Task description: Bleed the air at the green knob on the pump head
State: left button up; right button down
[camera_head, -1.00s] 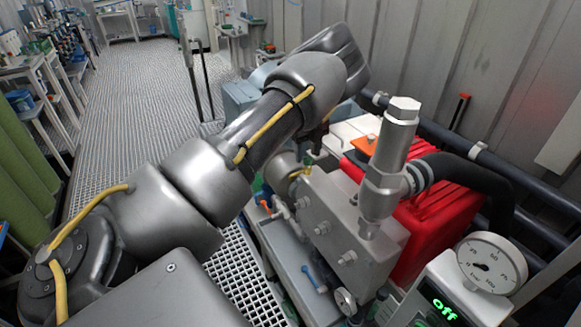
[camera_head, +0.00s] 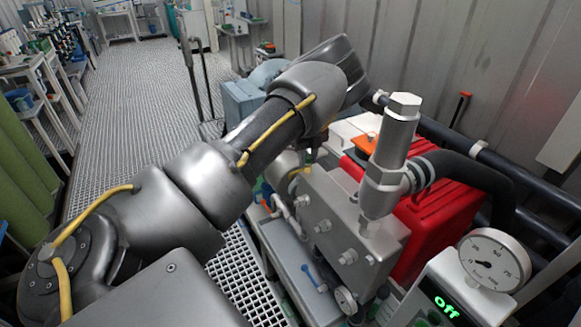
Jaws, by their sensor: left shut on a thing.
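The pump head (camera_head: 345,232) is a grey metal block with several bolts on its face, in the right half of the head view. My left arm reaches across from the left and bends down behind its own wrist to the pump head. Only a dark part of my left gripper (camera_head: 309,153) shows at the top of the block; its fingertips are mostly hidden. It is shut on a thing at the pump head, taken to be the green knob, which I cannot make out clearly. My right gripper is out of view.
A steel valve (camera_head: 391,150) stands upright on the block, with a black hose running right. A red housing (camera_head: 437,225) lies behind. Grated floor (camera_head: 140,110) is free at left.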

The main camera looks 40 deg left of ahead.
pick_arm(q)
jog(key=shift+r+n+p, duration=0.2)
jog(key=shift+n+p, duration=0.4)
jog(key=shift+n, duration=0.9)
jog(key=shift+f+n, duration=0.15)
jog(key=shift+n, duration=0.55)
jog(key=shift+n+p, duration=0.45)
jog(key=shift+n, duration=1.45)
jog(key=shift+n+p, duration=0.35)
jog(key=shift+n, duration=1.65)
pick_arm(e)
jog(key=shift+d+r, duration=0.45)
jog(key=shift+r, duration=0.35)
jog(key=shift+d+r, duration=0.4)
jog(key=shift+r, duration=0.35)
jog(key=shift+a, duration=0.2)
